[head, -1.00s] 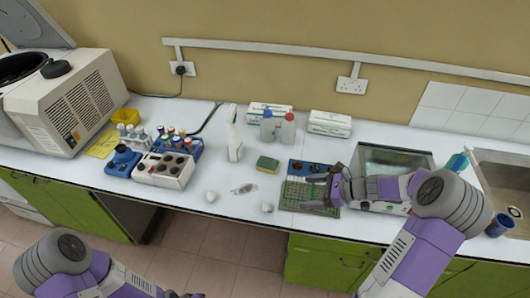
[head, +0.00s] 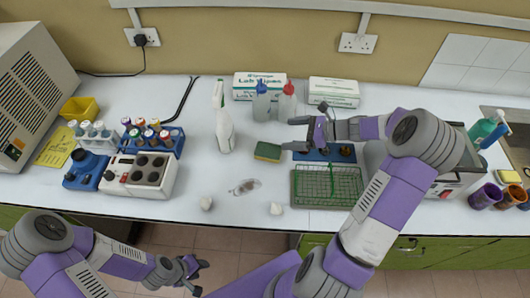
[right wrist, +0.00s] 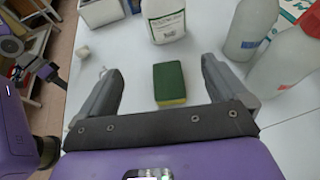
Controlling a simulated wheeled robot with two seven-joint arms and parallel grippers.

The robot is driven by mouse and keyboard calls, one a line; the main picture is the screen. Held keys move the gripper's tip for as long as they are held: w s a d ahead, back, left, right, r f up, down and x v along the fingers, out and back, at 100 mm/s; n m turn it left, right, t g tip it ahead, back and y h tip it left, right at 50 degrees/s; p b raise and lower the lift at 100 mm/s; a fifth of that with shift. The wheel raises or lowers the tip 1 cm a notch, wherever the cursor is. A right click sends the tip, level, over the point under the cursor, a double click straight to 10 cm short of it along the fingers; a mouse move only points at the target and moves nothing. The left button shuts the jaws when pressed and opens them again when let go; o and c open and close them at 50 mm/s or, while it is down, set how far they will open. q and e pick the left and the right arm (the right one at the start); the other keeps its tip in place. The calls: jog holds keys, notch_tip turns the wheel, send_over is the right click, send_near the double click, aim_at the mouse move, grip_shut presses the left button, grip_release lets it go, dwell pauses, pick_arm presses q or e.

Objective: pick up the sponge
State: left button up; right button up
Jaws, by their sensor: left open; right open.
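The sponge (head: 268,152), green on top with a yellow underside, lies on the white bench in the middle of the head view. It also shows in the right wrist view (right wrist: 170,84), lying between and beyond the open fingers. My right gripper (head: 286,134) is open and empty, just right of the sponge, its fingers pointing left toward it. In the right wrist view my right gripper (right wrist: 160,85) has one finger on each side of the sponge, apart from it. My left gripper (head: 203,276) is open and empty, low in front of the bench.
Two wash bottles (head: 262,102) and a white spray bottle (head: 223,120) stand behind and left of the sponge. A green wire rack (head: 318,184) is in front right.

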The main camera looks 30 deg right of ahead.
jog(key=b, duration=0.2)
send_near(270, 150)
jog(key=shift+x, duration=1.05)
jog(key=shift+w+a, duration=0.35)
jog(key=shift+a, duration=0.15)
jog(key=shift+w+a+f, duration=0.3)
jog(key=shift+a, duration=0.2)
jog(key=x, duration=0.4)
jog(key=shift+f, duration=0.15)
jog(key=shift+w+a+f, duration=0.2)
jog(key=shift+w, duration=0.15)
jog(key=shift+r, duration=0.2)
jog(key=shift+c, duration=0.2)
jog(key=shift+r, duration=0.1)
jog(key=c, duration=1)
